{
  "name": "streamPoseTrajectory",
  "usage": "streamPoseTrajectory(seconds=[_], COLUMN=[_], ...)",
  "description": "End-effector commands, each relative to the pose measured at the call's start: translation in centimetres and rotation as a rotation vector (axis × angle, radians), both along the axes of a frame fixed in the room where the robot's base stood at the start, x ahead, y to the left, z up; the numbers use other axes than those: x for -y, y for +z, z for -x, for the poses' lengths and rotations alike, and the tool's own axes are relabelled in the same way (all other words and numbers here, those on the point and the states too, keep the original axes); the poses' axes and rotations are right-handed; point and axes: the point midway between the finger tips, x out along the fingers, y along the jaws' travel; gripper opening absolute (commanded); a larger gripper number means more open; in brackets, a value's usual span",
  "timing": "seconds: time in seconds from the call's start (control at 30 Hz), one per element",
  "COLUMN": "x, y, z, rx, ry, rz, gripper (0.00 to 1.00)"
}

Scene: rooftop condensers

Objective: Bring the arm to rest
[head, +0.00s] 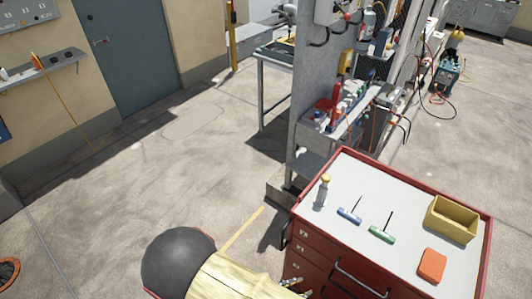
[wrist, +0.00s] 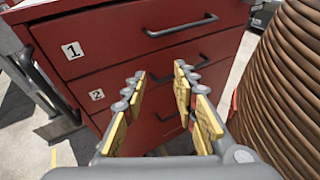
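My gripper (wrist: 160,85) points at the front of the red drawer cabinet (wrist: 115,28) in the wrist view. Its two fingers with yellow pads are apart, and nothing shows between them. In the head view my arm, with a pale yellow sleeve, reaches in from the bottom edge. The fingertips show small beside the left side of the red cabinet (head: 300,252); whether they touch it I cannot tell. The drawers show labels 1 and 2 in the wrist view and look shut.
On the cabinet top are a yellow bin (head: 452,219), an orange block (head: 432,265), a green-handled tool (head: 382,234), a blue-handled tool (head: 349,215) and a small bottle (head: 323,190). A brown ribbed thing (wrist: 280,95) stands close right. The floor (head: 130,190) at left is clear.

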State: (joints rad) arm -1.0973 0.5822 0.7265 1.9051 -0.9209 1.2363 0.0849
Motion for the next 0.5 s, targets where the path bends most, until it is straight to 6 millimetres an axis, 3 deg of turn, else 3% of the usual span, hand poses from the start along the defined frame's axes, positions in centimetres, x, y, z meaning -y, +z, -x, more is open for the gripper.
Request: streamPoseTrajectory(seconds=[0.27, 0.5], x=[-0.5, -1.8], y=[6.1, 11.6], z=[2.8, 3.2], rx=[0.067, 0.174], ry=[-0.458, -0.799], rz=[-0.364, -0.703], gripper=[0.28, 0.28])
